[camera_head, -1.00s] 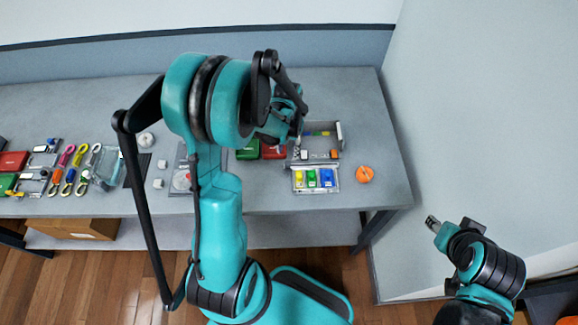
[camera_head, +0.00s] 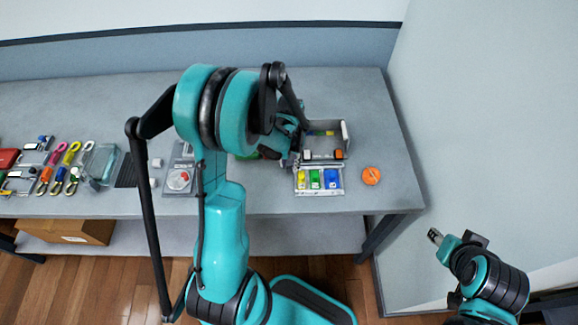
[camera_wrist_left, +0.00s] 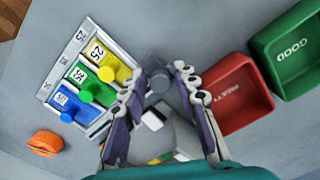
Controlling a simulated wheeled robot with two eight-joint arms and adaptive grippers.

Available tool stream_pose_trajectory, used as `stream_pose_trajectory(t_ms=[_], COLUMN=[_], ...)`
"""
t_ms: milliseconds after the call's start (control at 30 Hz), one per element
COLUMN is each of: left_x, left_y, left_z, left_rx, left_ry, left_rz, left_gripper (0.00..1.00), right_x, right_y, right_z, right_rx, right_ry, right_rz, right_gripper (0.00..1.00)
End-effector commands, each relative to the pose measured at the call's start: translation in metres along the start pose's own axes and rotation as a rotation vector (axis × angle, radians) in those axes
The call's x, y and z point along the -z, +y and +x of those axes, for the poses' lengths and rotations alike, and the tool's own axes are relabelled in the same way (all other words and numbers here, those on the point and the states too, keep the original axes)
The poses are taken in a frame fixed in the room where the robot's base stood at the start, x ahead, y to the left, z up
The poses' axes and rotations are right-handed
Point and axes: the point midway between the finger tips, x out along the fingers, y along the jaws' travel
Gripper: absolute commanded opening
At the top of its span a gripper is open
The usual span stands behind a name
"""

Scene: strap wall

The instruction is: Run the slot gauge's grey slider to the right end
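The rack with yellow, green and blue numbered pieces (camera_head: 319,180) looks like the slot gauge. It stands near the table's front edge, and shows at upper left in the left wrist view (camera_wrist_left: 98,40). A round grey knob (camera_wrist_left: 158,80), perhaps the grey slider, lies between my left fingertips in that view. My left gripper (camera_head: 291,155) is at the left end of the rack, its fingers (camera_wrist_left: 162,74) apart on either side of the knob. I cannot tell whether they touch it. My right gripper (camera_head: 435,236) hangs off the table at the right; its fingers are too small to judge.
A grey open box (camera_head: 346,140) stands behind the rack. An orange round object (camera_head: 371,176) lies to the right. A red bin (camera_wrist_left: 238,97) and a green bin (camera_wrist_left: 290,50) stand beside the left gripper. A dial panel (camera_head: 180,180) lies further left.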

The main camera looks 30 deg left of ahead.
Motion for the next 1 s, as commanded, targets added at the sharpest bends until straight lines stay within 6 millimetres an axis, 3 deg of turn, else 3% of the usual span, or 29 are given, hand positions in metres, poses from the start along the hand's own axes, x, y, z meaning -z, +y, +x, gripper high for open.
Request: stream_pose_trajectory(t_ms=[433, 1000], left_x=[0.001, 0.015], left_y=[0.001, 0.026], left_z=[0.0, 0.0], left_rx=[0.001, 0.001], left_ry=[0.0, 0.001], left_rz=[0.001, 0.002], left_gripper=[0.11, 0.11], right_x=[0.0, -0.002], right_y=[0.0, 0.0], right_z=[0.0, 0.003], right_rx=[0.0, 0.0], right_ry=[0.0, 0.0], right_rz=[0.0, 0.0], right_gripper=[0.4, 0.4])
